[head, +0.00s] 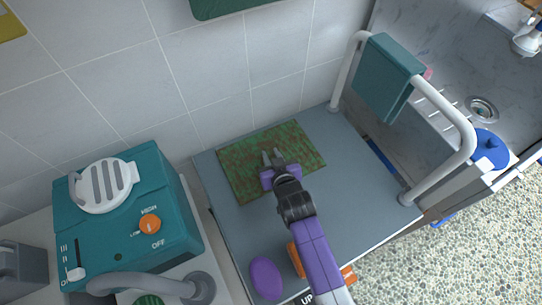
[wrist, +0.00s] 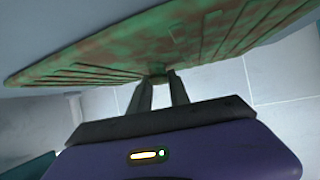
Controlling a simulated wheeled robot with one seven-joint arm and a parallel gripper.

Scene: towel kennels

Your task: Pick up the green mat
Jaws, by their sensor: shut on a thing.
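The green mat (head: 248,163) is a flat rectangle with brown mottling and lies on the grey table top near the wall in the head view. My gripper (head: 272,157) reaches over the mat's middle from the front. In the wrist view the mat (wrist: 150,50) spans the top of the picture, with ribbed lines on its surface. My gripper's two fingers (wrist: 158,76) are close together at the mat's near side and are shut on a small part of it. Whether the mat is lifted clear of the table top is hard to tell.
The grey table top (head: 365,190) has free room right of the mat. A white rail (head: 464,135) with a teal towel (head: 388,75) stands at its right edge. A teal machine (head: 120,220) stands at left. A purple oval object (head: 266,278) lies near the front.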

